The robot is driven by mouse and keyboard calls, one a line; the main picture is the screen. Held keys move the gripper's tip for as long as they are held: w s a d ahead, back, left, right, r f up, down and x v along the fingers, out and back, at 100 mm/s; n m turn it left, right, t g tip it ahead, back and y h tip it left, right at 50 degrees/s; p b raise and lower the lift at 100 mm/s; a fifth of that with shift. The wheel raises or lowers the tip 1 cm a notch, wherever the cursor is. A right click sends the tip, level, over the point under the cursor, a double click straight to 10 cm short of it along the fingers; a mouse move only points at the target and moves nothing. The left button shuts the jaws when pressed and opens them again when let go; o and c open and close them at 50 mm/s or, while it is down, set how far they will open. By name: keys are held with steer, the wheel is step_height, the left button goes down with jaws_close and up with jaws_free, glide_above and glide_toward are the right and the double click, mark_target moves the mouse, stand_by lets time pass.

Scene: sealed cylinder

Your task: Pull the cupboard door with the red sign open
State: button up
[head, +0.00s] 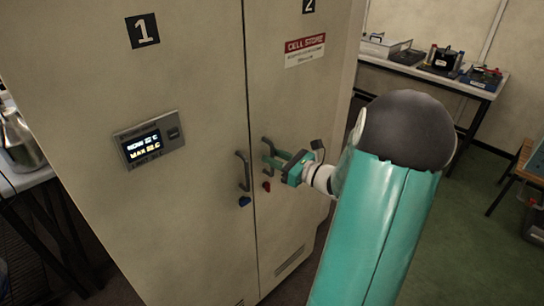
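The cupboard door with the red sign (290,105) is the right one of two tall beige doors, marked 2. It looks closed, level with the left door at the seam. The red sign (305,45) is high on it. Its grey upright handle (265,146) is beside the seam, with a red lock knob (267,186) below.
The left door (190,215), marked 1, has a display panel (149,139), its own grey handle (243,170) and a blue knob (244,201). A bench (484,91) with equipment stands at back right. Green floor (455,230) is open at right. A table (25,178) stands at far left.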

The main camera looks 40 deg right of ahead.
steer(key=shift+w+a, duration=0.15)
steer(key=shift+w, duration=0.4)
jaws_close()
steer(key=shift+s, duration=0.15)
